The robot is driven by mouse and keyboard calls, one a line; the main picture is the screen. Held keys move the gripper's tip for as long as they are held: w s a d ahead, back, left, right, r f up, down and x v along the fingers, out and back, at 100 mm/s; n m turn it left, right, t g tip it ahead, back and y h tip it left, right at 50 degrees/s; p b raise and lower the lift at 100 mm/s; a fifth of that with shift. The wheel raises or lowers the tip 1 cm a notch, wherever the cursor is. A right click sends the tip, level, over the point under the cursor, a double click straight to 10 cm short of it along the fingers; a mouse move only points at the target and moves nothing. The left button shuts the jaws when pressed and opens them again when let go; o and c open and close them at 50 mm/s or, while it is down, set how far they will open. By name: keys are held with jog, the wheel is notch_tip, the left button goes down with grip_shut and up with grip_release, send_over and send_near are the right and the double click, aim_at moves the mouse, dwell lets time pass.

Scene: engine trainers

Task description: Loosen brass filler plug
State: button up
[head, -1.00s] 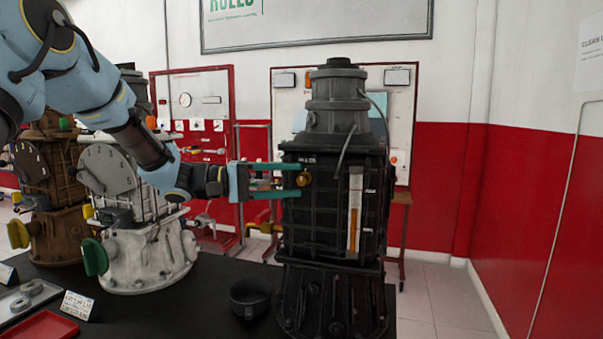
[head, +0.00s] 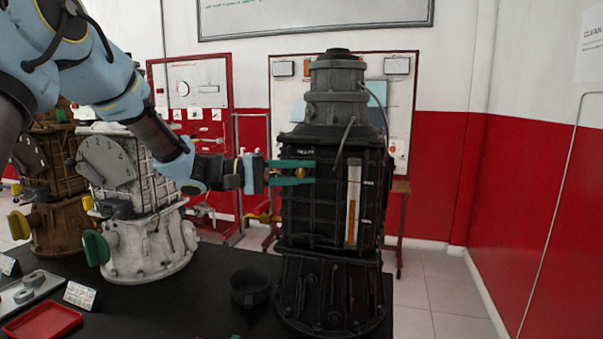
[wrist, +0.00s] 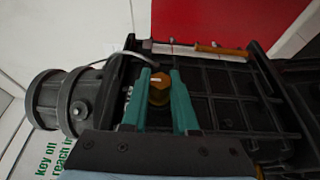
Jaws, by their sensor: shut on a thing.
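The brass filler plug (head: 301,173) sits on the left-hand face of the black engine trainer (head: 330,270), near its top. In the wrist view the plug (wrist: 159,89) shows as a brass hexagonal head between the two teal fingers. My gripper (head: 303,172) reaches in from the left, level with the plug, with one finger above it and one below. In the wrist view my gripper (wrist: 160,90) is closed on the plug's sides. The plug is still against the trainer's face. Its thread is hidden.
A black bowl (head: 250,288) stands on the dark table (head: 185,310) below the gripper. A white trainer (head: 150,245) and a brown trainer (head: 55,220) stand to the left. A red tray (head: 42,322) lies at the front left.

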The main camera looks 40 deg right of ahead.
grip_shut()
jog(key=shift+f+b, duration=0.15)
jog(key=shift+b, duration=0.15)
